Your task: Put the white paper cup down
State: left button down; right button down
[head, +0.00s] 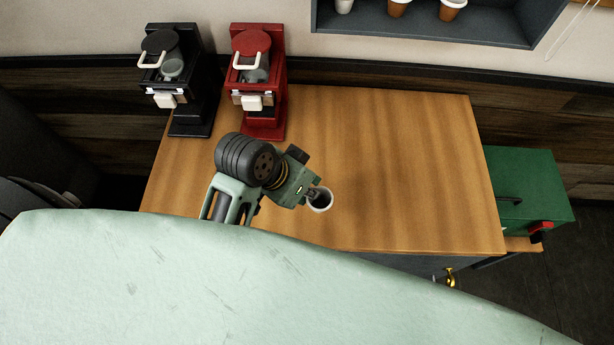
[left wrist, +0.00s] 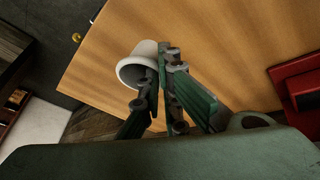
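The white paper cup (head: 321,207) is near the front edge of the wooden table (head: 420,170) in the head view, with its dark opening facing up. My left gripper (head: 315,194) reaches it from the left. In the left wrist view, the cup (left wrist: 143,52) sits between the fingertips of my left gripper (left wrist: 157,76). One finger goes inside its opening and the other lies along its outside, so the gripper is shut on the cup's wall. I cannot tell whether the cup's base touches the table. My right gripper is not in view.
A black brewer (head: 182,115) and a red brewer (head: 263,118) stand at the table's back left. A green box (head: 530,180) is beyond the right edge. A wall shelf (head: 420,32) holds several cups. The table's middle and right are clear.

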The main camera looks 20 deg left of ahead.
pick_arm(q)
jog(key=w+a+f, duration=0.1)
jog(key=w+f, duration=0.1)
jog(key=w, duration=0.1)
jog(key=w+a+f, duration=0.1)
jog(key=shift+w+a+f, duration=0.2)
jog(key=shift+a+f, duration=0.1)
jog(key=shift+f, duration=0.1)
notch_tip(320, 180, down, 2)
jog(key=shift+s+f, duration=0.1)
jog(key=shift+f, duration=0.55)
jog(key=c, duration=2)
grip_release()
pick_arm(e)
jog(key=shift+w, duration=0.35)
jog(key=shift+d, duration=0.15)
